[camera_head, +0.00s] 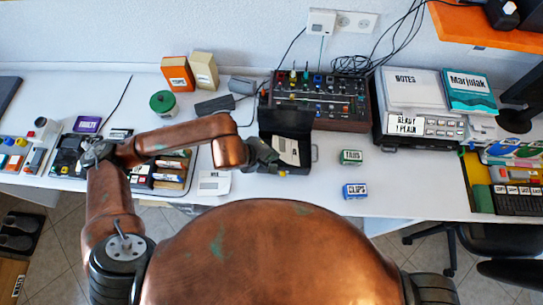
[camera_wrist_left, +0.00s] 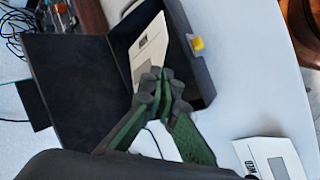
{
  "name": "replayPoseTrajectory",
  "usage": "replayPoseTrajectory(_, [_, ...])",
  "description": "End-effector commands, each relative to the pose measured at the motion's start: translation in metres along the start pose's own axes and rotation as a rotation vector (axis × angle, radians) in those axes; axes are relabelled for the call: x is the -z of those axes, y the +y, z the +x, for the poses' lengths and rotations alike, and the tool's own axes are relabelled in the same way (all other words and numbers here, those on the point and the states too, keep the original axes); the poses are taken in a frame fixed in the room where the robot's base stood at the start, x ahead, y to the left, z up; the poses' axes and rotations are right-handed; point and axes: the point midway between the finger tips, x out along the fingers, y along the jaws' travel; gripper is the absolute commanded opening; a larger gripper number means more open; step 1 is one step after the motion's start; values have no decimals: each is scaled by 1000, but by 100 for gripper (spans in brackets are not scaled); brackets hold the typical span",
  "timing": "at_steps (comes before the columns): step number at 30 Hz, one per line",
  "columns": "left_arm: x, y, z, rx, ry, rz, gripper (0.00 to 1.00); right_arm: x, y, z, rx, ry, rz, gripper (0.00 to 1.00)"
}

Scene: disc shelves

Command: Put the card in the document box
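The document box (camera_head: 270,120) is black and open, its lid standing up at the back, near the middle of the table. A white card with a grey stripe (camera_head: 288,151) is inside the box opening, tilted; it also shows in the left wrist view (camera_wrist_left: 148,48). My left gripper (camera_head: 272,158) is at the box's left front. In the left wrist view its fingertips (camera_wrist_left: 166,90) are close together at the card's near end and look shut on it. The card's gripped end is hidden by the fingertips. My right gripper is out of view.
Another white card (camera_head: 214,183) lies left of the box. A black mixer (camera_head: 325,97) with knobs stands behind it. Green (camera_head: 350,157) and blue (camera_head: 355,191) small boxes lie to the right, with bare table around them. Grey device (camera_head: 425,125) stands further right.

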Motion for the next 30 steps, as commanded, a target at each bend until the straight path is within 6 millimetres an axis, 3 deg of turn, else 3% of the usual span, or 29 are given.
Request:
replayPoseTrajectory(5, [7,-3,8,0,0,-1,0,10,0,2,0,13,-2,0])
replayPoseTrajectory(14, [13,-21,39,1,0,-1,0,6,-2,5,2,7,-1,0])
replayPoseTrajectory(24, [13,-23,42,-1,0,1,0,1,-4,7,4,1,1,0])
replayPoseTrajectory(30, [13,-23,42,-1,0,0,13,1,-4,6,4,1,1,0])
